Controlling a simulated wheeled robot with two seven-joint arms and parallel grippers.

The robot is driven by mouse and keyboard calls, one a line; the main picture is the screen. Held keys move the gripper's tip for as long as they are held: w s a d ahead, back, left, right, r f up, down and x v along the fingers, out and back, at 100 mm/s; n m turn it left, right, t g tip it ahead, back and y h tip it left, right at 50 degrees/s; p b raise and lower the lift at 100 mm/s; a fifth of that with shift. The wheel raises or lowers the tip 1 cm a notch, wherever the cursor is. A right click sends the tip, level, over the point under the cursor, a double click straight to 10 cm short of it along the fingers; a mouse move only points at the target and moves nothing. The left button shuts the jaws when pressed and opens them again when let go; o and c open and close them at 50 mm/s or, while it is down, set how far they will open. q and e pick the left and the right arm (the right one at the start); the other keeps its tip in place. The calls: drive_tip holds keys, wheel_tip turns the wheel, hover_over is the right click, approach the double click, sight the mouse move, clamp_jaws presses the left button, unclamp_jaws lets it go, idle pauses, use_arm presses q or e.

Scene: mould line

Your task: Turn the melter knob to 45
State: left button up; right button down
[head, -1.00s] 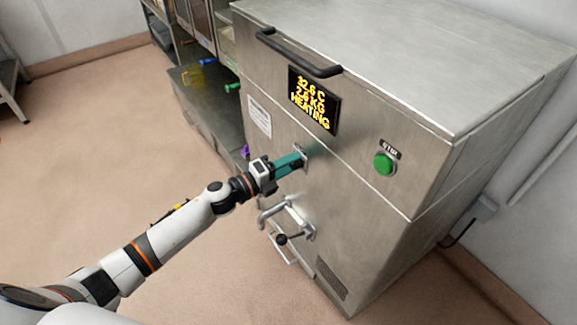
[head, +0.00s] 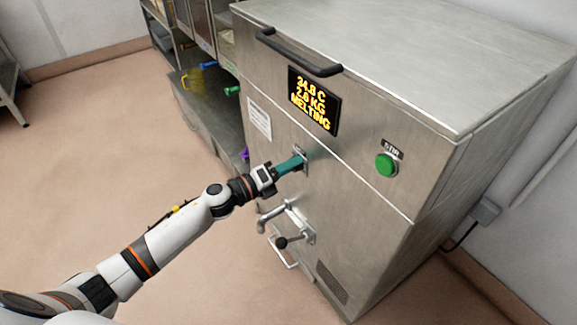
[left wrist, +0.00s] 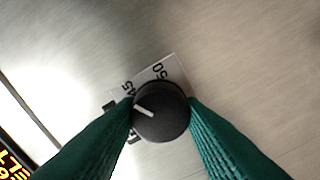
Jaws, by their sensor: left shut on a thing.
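The melter (head: 375,215) is a large steel cabinet with a lit display (head: 313,101) that seems to read 24.8 C, 2.8 KG, MELTING. Its round black knob (left wrist: 163,112) fills the middle of the left wrist view. A white pointer line on it points up and left, roughly towards the 45 mark on the white scale plate (left wrist: 172,70); the 50 mark is above. Other marks are partly hidden by a finger. My left gripper (head: 298,163) has its teal fingers shut on the knob, one on each side. The knob is mostly hidden in the head view.
A tap with a black ball lever (head: 282,242) juts out below the knob. Shelving (head: 212,100) stands behind at the left.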

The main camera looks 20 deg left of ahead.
use_arm(q)
drive_tip(key=shift+f, duration=0.15)
drive_tip(key=o, duration=1)
drive_tip(key=v, duration=1.2)
drive_tip(key=shift+p, duration=0.35)
use_arm(e)
drive_tip(key=s, duration=0.1)
drive_tip(key=s+g, duration=0.1)
drive_tip(key=s+d+f+g, duration=0.1)
drive_tip(key=shift+s+h, duration=0.25)
drive_tip(key=shift+h, duration=0.05)
drive_tip(key=shift+w, duration=0.1)
